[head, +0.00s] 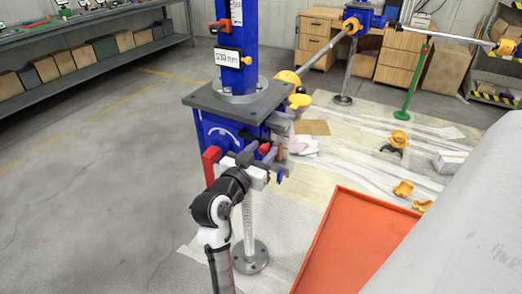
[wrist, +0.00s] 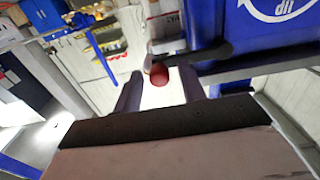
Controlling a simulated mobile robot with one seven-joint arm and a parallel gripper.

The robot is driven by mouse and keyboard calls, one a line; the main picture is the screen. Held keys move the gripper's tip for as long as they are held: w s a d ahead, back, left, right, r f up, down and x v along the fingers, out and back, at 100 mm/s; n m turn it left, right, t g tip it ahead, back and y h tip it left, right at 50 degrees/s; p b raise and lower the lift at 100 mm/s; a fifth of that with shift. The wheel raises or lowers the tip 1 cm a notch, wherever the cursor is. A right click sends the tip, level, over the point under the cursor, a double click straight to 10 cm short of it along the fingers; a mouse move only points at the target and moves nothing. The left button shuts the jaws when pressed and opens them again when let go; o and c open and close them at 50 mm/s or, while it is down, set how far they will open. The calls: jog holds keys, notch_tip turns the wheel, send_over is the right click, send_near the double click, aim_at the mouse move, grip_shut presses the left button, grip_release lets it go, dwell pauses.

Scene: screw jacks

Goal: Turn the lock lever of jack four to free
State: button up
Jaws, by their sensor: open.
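A blue screw jack (head: 222,130) stands in the middle of the head view, with a dark square plate on top; I cannot read a jack number on it. In the wrist view its blue housing (wrist: 270,22) carries a white curved arrow. A dark lever (wrist: 195,57) with a rounded red knob (wrist: 159,75) reaches out from beside it. The red knob also shows in the head view (head: 265,148). My gripper (head: 259,157) is open at the jack's front. In the wrist view the knob appears between my two fingers (wrist: 160,90), with gaps on both sides; contact is not visible.
A red lever (head: 210,164) hangs at the jack's left, close to my arm. An orange-red tray (head: 360,240) lies at lower right. Yellow parts (head: 403,188) lie on the floor covering. Another blue jack (head: 364,18) stands behind. The grey floor at left is clear.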

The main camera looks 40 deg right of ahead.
grip_shut()
jog(key=shift+f+b, duration=0.2)
jog(key=shift+b, duration=0.1)
jog(key=w+a+f+m+b, duration=0.3)
jog(key=w+f+m+b, duration=0.4)
jog(key=m+b, duration=1.1)
jog(key=shift+w+f+b, duration=0.35)
jog(key=shift+f+b, duration=0.4)
jog(key=shift+b, duration=4.05)
jog(key=shift+a, duration=0.15)
